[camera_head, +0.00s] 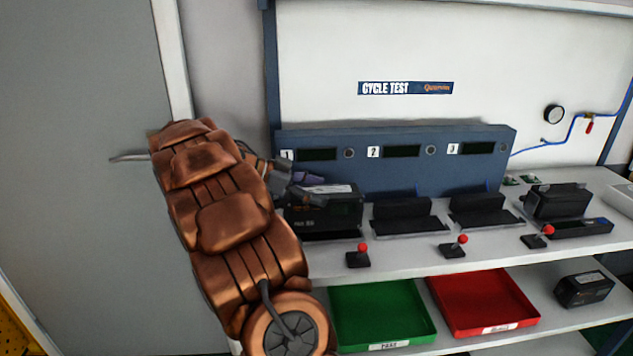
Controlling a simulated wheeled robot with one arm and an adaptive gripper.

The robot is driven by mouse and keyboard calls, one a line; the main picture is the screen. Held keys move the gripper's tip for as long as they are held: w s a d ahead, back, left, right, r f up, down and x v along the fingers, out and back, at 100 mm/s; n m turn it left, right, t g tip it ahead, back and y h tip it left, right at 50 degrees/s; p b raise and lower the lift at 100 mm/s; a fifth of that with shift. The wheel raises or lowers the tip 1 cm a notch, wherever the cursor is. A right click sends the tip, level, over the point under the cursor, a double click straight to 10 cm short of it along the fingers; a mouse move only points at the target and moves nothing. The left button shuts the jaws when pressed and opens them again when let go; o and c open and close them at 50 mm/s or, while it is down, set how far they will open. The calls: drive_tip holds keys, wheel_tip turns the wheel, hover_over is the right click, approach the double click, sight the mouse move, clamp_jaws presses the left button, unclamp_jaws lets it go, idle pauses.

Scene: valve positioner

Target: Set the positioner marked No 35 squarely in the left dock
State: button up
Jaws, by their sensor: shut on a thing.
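The black positioner (335,213) stands at the left dock, in front of the panel marked 1. Small print on its front left looks like No 35, and a pale label is on top. My gripper (318,192) reaches in from the left and is shut on its upper left part. The left dock (350,236) is mostly hidden; a dark strip shows under the positioner's front. I cannot tell whether the positioner rests fully down and square. My arm covers the area left of it.
Two more black docks, the middle dock (404,218) and right dock (482,210), look empty. Red-knobbed levers (358,256) stand in front. Another positioner (557,203) sits at the right; one more (583,289) is on the lower shelf near the green tray (375,308) and red tray (484,302).

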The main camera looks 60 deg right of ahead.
sight(275, 202)
drive_tip(key=shift+f, duration=1.4)
drive_tip(key=shift+f, duration=0.15)
drive_tip(key=o, duration=1.8)
drive_tip(key=v, duration=1.1)
drive_tip(key=shift+s+d+r, duration=0.1)
drive_tip(key=shift+r, duration=0.25)
drive_tip(key=shift+w+a+p, duration=0.35)
drive_tip(key=shift+w+a, duration=0.05)
drive_tip(key=shift+w, duration=0.05)
drive_tip(key=shift+s+a, duration=0.1)
